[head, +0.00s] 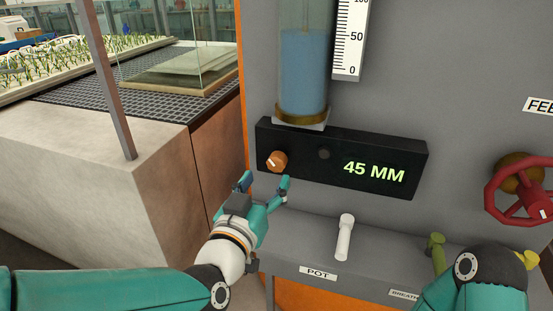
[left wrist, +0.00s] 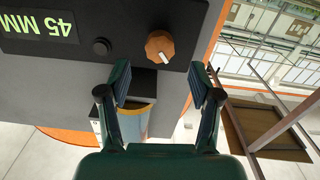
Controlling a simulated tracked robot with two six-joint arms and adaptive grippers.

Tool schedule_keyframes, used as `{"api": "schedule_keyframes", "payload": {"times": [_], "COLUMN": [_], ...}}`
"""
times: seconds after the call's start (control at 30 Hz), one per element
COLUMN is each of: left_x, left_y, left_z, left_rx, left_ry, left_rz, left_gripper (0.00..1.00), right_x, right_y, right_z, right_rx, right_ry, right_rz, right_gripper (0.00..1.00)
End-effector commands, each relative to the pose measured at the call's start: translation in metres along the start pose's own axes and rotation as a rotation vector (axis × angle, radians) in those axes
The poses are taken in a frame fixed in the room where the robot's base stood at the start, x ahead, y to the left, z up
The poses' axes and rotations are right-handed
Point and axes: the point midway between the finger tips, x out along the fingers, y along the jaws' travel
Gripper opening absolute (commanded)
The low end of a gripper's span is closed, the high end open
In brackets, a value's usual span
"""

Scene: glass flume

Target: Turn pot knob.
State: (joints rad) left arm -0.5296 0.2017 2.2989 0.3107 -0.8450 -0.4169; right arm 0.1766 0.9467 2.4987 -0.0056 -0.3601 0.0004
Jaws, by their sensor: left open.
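The orange pot knob (head: 276,161) with a pale pointer mark is on the left of a black panel (head: 330,187) that reads 45 MM. In the left wrist view the knob (left wrist: 159,46) is ahead of my fingers, near the middle of the picture. My left gripper (head: 265,184) is open and empty, just below the knob in the head view and apart from it. Its two spread fingers also show in the left wrist view (left wrist: 164,84). My right arm shows at the lower right of the head view, but its fingertips cannot be made out.
A small dark button (head: 323,154) sits right of the knob. Above is a water-filled cylinder (head: 303,75) beside a white scale (head: 350,40). A white lever (head: 345,236) stands above the POT label (head: 318,272). A red handwheel (head: 520,190) is at the right.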

Motion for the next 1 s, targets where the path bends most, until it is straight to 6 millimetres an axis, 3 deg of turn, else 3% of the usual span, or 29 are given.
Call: {"api": "schedule_keyframes", "payload": {"times": [0.1, 0.33, 0.5, 0.8, 1.0], "left_x": [0.026, 0.061, 0.072, 0.073, 0.073], "left_y": [0.0, 0.0, -0.001, 0.0, 0.0], "left_z": [-0.001, -0.001, 0.0, 0.0, 0.0], "left_rx": [0.0, 0.0, -0.001, -0.001, -0.001], "left_ry": [-0.002, 0.0, 0.0, 0.0, 0.0], "left_rz": [-0.001, -0.001, -0.001, -0.001, 0.0], "left_gripper": [0.64, 0.64, 0.64, 0.64, 0.3], "right_x": [-0.007, -0.014, -0.016, -0.016, -0.016], "right_y": [-0.003, -0.005, -0.006, -0.006, -0.006], "right_z": [0.0, 0.0, 0.0, 0.0, 0.0], "right_rx": [0.0, 0.0, 0.0, 0.0, 0.0], "right_ry": [0.0, 0.0, 0.0, 0.0, 0.0], "right_rz": [0.0, 0.0, 0.0, 0.0, 0.0], "right_gripper": [0.66, 0.66, 0.66, 0.66, 0.66]}}
